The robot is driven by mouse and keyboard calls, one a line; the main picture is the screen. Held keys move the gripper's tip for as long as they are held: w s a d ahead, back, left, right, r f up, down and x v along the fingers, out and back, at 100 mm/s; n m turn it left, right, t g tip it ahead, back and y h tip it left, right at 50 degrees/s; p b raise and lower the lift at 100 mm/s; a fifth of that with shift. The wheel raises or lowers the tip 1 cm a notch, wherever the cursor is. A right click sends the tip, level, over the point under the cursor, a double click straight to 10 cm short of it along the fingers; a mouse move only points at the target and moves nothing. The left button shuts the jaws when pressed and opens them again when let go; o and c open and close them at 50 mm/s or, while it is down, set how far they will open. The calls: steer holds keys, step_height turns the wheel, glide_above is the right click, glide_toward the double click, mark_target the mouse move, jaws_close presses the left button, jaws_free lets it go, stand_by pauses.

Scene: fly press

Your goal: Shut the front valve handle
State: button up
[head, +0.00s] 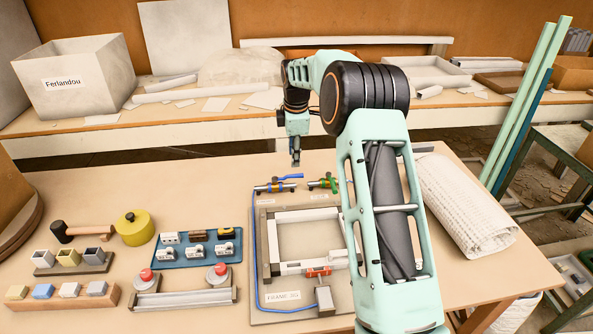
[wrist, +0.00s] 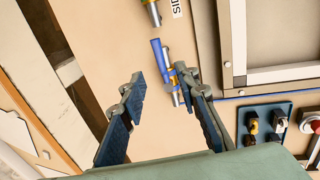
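A valve with a blue handle (head: 290,177) sits on a short pipe at the back left of the board. The handle lies roughly along its pipe. In the wrist view the blue handle (wrist: 158,58) shows just beyond and between my fingertips. A green-handled valve (head: 327,182) is to its right; its label begins "SID" in the wrist view. The label by the blue valve is too small to read. My gripper (head: 296,161) is open and empty, pointing down over the blue valve. In the wrist view my gripper (wrist: 160,75) has its fingers well apart.
My arm hides the board's right side. A paper roll (head: 465,205) lies at the right.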

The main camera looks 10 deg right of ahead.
mark_target(294, 175)
steer(key=f, duration=0.2)
steer(key=w+f, duration=0.1)
steer(key=f, duration=0.5)
steer(key=shift+w+f, duration=0.25)
steer(key=shift+w, duration=0.15)
jaws_close()
